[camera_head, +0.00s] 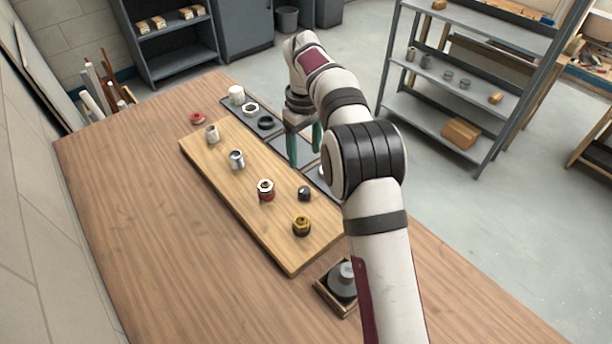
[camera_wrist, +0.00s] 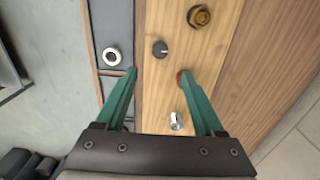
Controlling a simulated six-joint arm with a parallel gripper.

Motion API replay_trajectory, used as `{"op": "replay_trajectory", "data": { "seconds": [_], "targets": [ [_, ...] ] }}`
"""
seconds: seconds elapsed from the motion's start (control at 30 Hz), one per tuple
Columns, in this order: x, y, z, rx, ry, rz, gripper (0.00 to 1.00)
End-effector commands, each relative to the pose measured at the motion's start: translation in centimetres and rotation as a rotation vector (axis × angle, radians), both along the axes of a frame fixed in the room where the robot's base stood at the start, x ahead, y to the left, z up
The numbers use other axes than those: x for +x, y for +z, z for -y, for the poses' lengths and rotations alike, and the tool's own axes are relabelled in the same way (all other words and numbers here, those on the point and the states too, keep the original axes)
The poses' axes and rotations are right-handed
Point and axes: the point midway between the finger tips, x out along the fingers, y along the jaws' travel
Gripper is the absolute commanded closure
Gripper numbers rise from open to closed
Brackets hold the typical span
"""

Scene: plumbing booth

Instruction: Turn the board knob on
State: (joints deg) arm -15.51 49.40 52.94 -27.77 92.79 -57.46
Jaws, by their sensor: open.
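The board knob (camera_head: 305,193) is a small dark knob on the wooden board (camera_head: 222,170), near its right edge. In the wrist view the knob (camera_wrist: 160,49) shows upright from above, with a small pale mark on its top. My gripper (camera_head: 304,152) has green fingers and is open and empty, above the far right edge of the board. In the wrist view the fingertips of my gripper (camera_wrist: 158,74) are spread, and the knob appears just beyond the gap between them, apart from both. The right finger partly hides a red-based fitting (camera_wrist: 181,74).
A brass fitting (camera_head: 302,227), the red-based fitting (camera_head: 265,189) and silver fittings (camera_head: 237,159) stand on the board near the knob. A dark tray (camera_head: 232,103) with rings lies along its far side. A grey weight (camera_head: 342,280) sits in a wooden frame. The table's left side is clear.

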Motion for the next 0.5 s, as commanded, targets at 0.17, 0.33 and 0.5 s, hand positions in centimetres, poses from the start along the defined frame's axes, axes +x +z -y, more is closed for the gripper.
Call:
{"op": "replay_trajectory", "data": {
  "seconds": [0.17,0.33,0.5],
  "targets": [
    [-0.2,-5.4,0.1,-0.001,-0.003,-0.006,0.30],
    [-0.1,-10.1,0.1,-0.001,-0.006,-0.004,0.30],
    [-0.1,-12.7,0.1,-0.001,-0.006,-0.001,0.30]
  ]
}}
